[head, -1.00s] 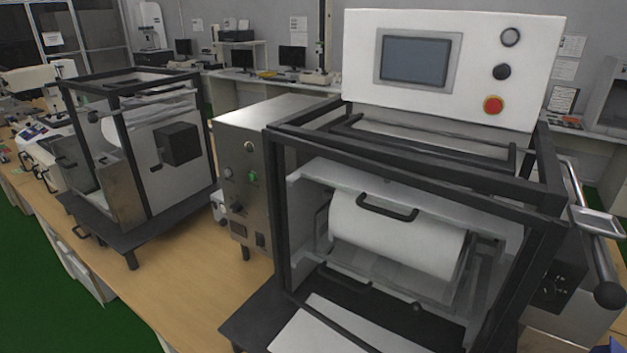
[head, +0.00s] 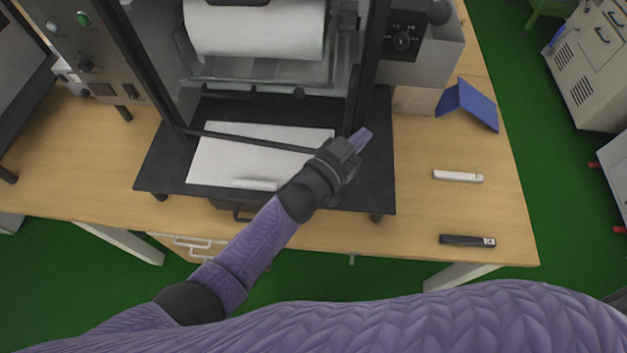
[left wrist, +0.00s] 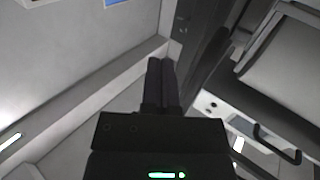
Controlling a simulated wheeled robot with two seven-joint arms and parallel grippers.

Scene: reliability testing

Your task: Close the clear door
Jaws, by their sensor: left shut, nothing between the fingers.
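The clear door (head: 250,139) is a dark-framed see-through panel at the front of the machine. Its thin bottom bar slants across the black base, its right end nearer me, so it looks slightly ajar; I cannot tell the exact gap. The white roller (head: 255,30) shows behind it. My left gripper (head: 362,139) is shut and empty at the lower right corner of the door frame. Contact with the frame is unclear. In the left wrist view its closed fingers (left wrist: 161,82) point between a pale surface and a dark post (left wrist: 196,62). My right gripper is out of view.
A white sheet (head: 215,165) lies on the machine's black base (head: 163,170). On the wooden table (head: 410,225) to the right are a blue folded object (head: 467,104), a white bar (head: 458,176) and a black bar (head: 467,240). Bare table lies between them and the base.

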